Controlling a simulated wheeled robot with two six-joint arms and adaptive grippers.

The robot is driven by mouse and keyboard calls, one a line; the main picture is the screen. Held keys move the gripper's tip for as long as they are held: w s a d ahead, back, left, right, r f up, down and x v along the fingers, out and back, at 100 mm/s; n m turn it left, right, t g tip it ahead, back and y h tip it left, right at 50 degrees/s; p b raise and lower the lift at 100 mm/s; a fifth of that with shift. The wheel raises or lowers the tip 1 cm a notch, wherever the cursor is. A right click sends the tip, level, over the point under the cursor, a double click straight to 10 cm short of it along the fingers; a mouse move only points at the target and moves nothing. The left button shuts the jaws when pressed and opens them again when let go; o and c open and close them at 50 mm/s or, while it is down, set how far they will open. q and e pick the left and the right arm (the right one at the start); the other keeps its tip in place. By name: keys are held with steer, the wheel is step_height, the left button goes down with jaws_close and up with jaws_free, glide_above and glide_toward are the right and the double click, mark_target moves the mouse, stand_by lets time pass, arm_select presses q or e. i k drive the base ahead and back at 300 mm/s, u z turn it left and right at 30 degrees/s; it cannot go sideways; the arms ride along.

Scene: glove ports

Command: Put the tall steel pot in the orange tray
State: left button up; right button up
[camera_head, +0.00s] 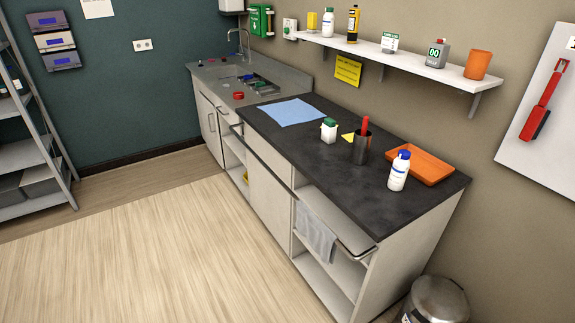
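The tall steel pot (361,149) is a dark grey metal cylinder standing upright on the black countertop (325,180). A red-handled item (365,125) sticks up out of it. The orange tray (428,167) lies flat on the same counter, to the right of the pot and near the wall. The part of the tray that shows looks empty. A white bottle with a blue cap (399,171) stands in front of the tray's left end and hides a bit of it. Neither of my grippers is in view.
A white box with a green top (328,130), a yellow piece (348,137) and a blue cloth (291,111) are on the counter left of the pot. A wall shelf (400,60) hangs above. A grey towel (315,236) hangs on the front rail. The wooden floor in front is clear.

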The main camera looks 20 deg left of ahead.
mark_target(425, 175)
steer(key=u, duration=1.5)
steer(key=i, duration=1.95)
steer(key=z, duration=0.75)
